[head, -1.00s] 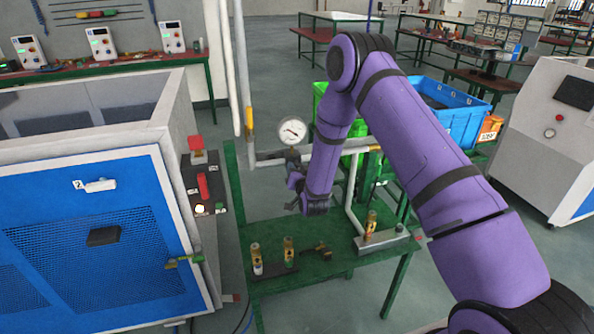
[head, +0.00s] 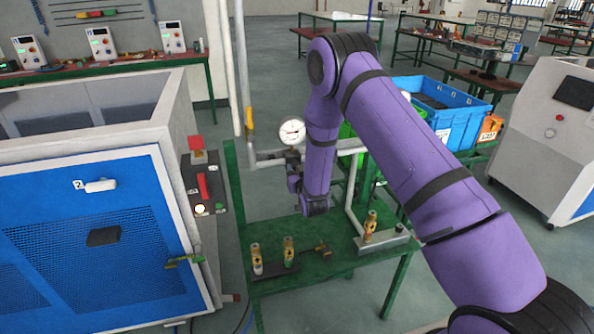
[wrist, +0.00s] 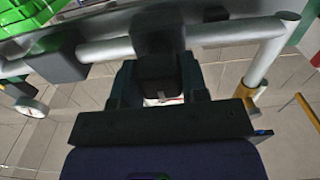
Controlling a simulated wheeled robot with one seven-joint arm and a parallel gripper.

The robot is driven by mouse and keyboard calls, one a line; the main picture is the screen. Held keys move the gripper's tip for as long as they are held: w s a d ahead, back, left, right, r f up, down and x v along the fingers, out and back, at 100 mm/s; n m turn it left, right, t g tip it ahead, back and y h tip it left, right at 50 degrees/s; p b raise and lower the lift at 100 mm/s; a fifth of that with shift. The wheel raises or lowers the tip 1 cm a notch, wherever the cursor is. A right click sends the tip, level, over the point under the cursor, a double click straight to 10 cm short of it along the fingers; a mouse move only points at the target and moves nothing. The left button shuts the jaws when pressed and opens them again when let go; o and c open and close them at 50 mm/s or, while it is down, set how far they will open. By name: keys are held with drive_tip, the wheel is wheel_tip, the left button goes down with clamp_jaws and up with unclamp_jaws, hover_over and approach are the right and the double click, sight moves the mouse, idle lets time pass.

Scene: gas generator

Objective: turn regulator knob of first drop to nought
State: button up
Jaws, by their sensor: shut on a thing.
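The dark regulator knob (wrist: 158,68) shows in the wrist view on a grey horizontal pipe, below a dark fitting. My gripper (wrist: 160,84) has a dark finger on each side of it and is shut on it. In the head view my gripper (head: 294,184) is at the pipe behind the green table, partly hidden by my purple arm. The knob cannot be made out there.
The green table (head: 335,264) carries brass valves (head: 288,250) and another fitting (head: 370,226). A blue-fronted cabinet (head: 90,240) stands at left. A blue crate (head: 450,125) is behind my arm. A vertical grey pipe (head: 352,200) rises right of my gripper.

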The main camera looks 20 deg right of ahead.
drive_tip(key=shift+f, duration=0.1)
drive_tip(key=o, duration=0.9)
drive_tip(key=s, duration=1.1)
drive_tip(key=shift+w, duration=0.1)
